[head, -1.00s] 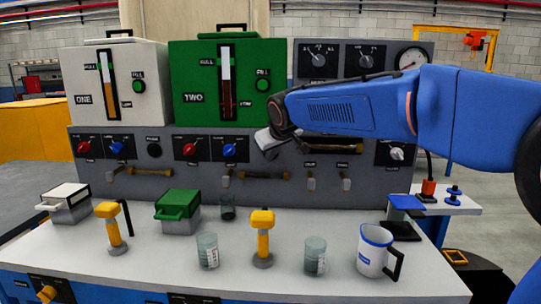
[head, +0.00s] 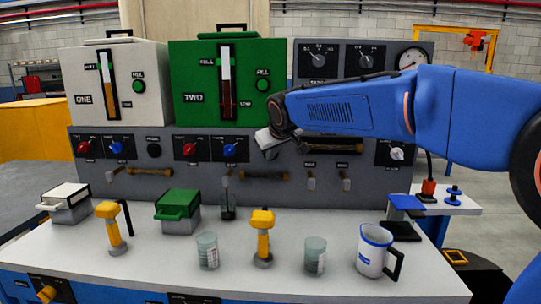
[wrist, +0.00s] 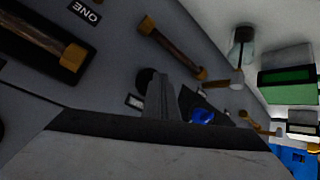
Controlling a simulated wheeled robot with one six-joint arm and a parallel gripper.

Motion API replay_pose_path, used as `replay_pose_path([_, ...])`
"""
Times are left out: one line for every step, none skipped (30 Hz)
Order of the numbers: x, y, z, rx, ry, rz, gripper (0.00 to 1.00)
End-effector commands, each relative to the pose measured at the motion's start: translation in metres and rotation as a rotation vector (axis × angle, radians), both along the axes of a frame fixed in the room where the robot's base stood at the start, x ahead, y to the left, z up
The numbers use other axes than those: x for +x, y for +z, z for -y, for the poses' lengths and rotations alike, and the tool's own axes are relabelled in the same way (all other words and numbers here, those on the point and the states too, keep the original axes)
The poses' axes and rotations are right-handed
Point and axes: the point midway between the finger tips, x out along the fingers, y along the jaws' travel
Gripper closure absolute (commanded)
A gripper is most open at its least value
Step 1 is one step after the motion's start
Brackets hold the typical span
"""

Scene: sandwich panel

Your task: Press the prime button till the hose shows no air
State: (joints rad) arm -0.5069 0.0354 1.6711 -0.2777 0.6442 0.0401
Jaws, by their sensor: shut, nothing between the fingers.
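My gripper (head: 268,142) is against or close to the grey panel (head: 88,170), right of the blue knob; I cannot tell whether it touches. In the wrist view its shut fingers (wrist: 172,98) are empty and partly cover a dark round button (wrist: 146,78). I cannot read that button's label. A hose window (head: 335,148) with amber and dark parts is partly behind my arm; a hose marked ONE (wrist: 40,40) shows in the wrist view. Another amber hose (wrist: 172,48) runs on the panel. Whether air remains in either cannot be told.
A white tank (head: 150,60) and a green tank (head: 185,55) stand on the panel. The bench top (head: 130,275) holds yellow-handled valves (head: 263,243), clear beakers (head: 315,258), a white jug (head: 370,255) and two small boxes. A dark beaker (head: 228,210) stands below the panel's spout.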

Motion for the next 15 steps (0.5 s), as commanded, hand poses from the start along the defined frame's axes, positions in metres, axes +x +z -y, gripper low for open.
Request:
replay_pose_path([-0.002,0.0,0.0,-0.001,0.001,0.0,1.0])
replay_pose_path([-0.003,0.0,0.0,-0.001,0.001,0.0,1.0])
replay_pose_path([-0.005,0.0,0.0,-0.001,0.001,0.0,1.0])
replay_pose_path([-0.006,0.0,0.0,-0.001,0.001,0.0,1.0])
replay_pose_path([-0.008,0.0,0.0,-0.001,0.001,0.0,1.0])
replay_pose_path([-0.01,0.0,-0.001,0.0,0.001,0.0,1.0])
replay_pose_path([-0.011,0.0,-0.001,0.0,0.001,0.0,1.0])
replay_pose_path([-0.013,0.0,-0.001,0.0,0.001,0.0,1.0])
replay_pose_path([-0.014,0.0,-0.001,0.0,0.0,0.0,1.0])
replay_pose_path([-0.014,0.0,-0.001,0.0,0.0,0.0,1.0])
replay_pose_path([-0.015,0.0,-0.001,0.0,0.0,0.0,1.0])
replay_pose_path([-0.015,0.0,-0.001,0.001,-0.001,0.0,1.0])
replay_pose_path([-0.015,0.0,-0.001,0.001,-0.001,0.0,1.0])
replay_pose_path([-0.015,0.0,0.0,0.001,-0.001,0.0,1.0])
replay_pose_path([-0.015,0.0,0.0,0.001,-0.001,0.0,1.0])
